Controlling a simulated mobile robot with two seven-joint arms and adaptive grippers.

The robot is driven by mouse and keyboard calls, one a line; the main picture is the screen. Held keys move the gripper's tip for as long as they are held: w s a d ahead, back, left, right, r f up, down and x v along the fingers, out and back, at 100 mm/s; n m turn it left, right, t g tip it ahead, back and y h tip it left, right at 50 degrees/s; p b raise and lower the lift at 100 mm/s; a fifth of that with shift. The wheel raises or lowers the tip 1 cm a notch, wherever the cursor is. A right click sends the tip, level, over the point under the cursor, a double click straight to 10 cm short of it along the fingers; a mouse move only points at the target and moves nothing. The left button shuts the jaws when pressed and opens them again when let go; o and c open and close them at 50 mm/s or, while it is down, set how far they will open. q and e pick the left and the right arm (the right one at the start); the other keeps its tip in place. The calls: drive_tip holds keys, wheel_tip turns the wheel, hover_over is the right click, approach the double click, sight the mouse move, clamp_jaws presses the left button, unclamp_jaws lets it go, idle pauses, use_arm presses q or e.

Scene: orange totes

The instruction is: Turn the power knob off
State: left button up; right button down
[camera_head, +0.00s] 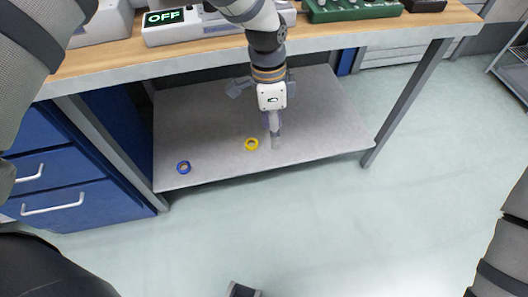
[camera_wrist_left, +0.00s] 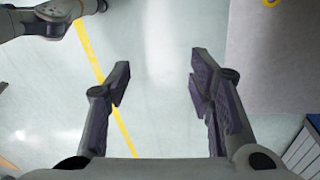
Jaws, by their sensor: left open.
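A white device (camera_head: 187,32) stands on the wooden bench top at the upper left in the head view. Its display (camera_head: 165,17) reads OFF in green. My left arm crosses in front of the device's right part, and I cannot make out the knob. My left gripper (camera_head: 274,138) points down in front of the bench, below the bench top and apart from the device. In the left wrist view the left gripper (camera_wrist_left: 156,78) is open, with nothing between its fingers.
A green device (camera_head: 350,10) stands on the bench (camera_head: 340,38) further right. The lower shelf (camera_head: 210,125) carries a blue ring (camera_head: 183,167) and a yellow ring (camera_head: 252,144). Blue drawers (camera_head: 60,180) stand at the left. The floor in front is clear.

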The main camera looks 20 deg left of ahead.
use_arm(q)
drive_tip(key=s+f+n, duration=0.1)
drive_tip(key=s+f, duration=0.3)
drive_tip(key=shift+s+a+f+n, duration=0.2)
drive_tip(key=shift+a+f+n, duration=0.05)
drive_tip(key=shift+f+n, duration=0.1)
drive_tip(key=s+a+f+n, duration=0.1)
drive_tip(key=s+f+n, duration=0.1)
drive_tip(key=s+f, duration=0.35)
drive_tip(key=s+a+f+n, duration=0.2)
drive_tip(key=s+n, duration=0.1)
drive_tip(key=s, duration=0.5)
drive_tip(key=s+a+n, duration=0.3)
drive_tip(key=s, duration=0.6)
drive_tip(key=s+a+r+n+g+y, duration=0.1)
drive_tip(key=s+a+n, duration=0.2)
drive_tip(key=s, duration=0.7)
drive_tip(key=shift+r+p, duration=0.2)
drive_tip(key=shift+p, duration=0.2)
